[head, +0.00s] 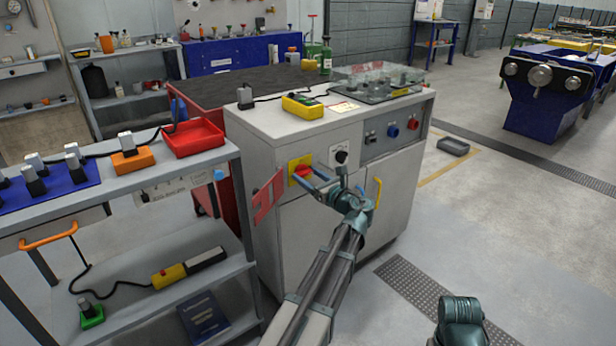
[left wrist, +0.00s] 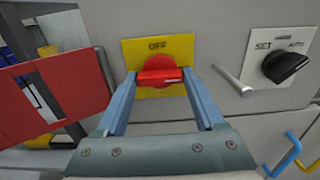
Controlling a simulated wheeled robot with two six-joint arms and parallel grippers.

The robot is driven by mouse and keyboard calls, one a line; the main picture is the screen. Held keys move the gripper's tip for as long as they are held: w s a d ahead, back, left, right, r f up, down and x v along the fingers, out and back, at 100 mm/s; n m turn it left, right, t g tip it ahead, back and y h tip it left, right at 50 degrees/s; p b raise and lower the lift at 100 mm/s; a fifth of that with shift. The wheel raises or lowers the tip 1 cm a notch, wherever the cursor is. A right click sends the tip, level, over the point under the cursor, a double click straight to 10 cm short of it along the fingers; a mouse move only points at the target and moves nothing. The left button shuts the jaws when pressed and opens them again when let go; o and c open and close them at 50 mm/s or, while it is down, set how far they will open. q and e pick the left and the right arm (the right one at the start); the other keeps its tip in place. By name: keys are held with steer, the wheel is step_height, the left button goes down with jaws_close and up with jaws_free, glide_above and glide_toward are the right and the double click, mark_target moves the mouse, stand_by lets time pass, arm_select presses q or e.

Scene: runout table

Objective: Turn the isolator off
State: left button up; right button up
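The isolator's red rotary handle (head: 304,171) sits on a yellow plate (head: 293,180) on the front of the grey cabinet. In the left wrist view the red handle (left wrist: 160,77) has its grip bar lying about level, below the word OFF on the yellow plate (left wrist: 187,46). My left gripper (head: 324,178) is in front of it. In the left wrist view the left gripper's fingers (left wrist: 159,80) are apart, one on each side of the handle. I cannot tell whether they touch it. My right gripper is not in view.
A red panel (left wrist: 62,92) stands out left of the isolator. A black SET/AUTO selector (left wrist: 285,65) and a grey bar handle (left wrist: 232,79) are to the right. The shelf unit with a red tray (head: 193,138) stands left of the cabinet (head: 285,232).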

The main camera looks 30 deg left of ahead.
arm_select(q)
steer(key=c, duration=0.8)
steer(key=shift+c, duration=0.2)
steer(key=n, duration=0.8)
steer(key=shift+n, duration=0.3)
steer(key=n, duration=0.4)
steer(key=shift+n, duration=2.5)
steer(key=shift+s, duration=0.1)
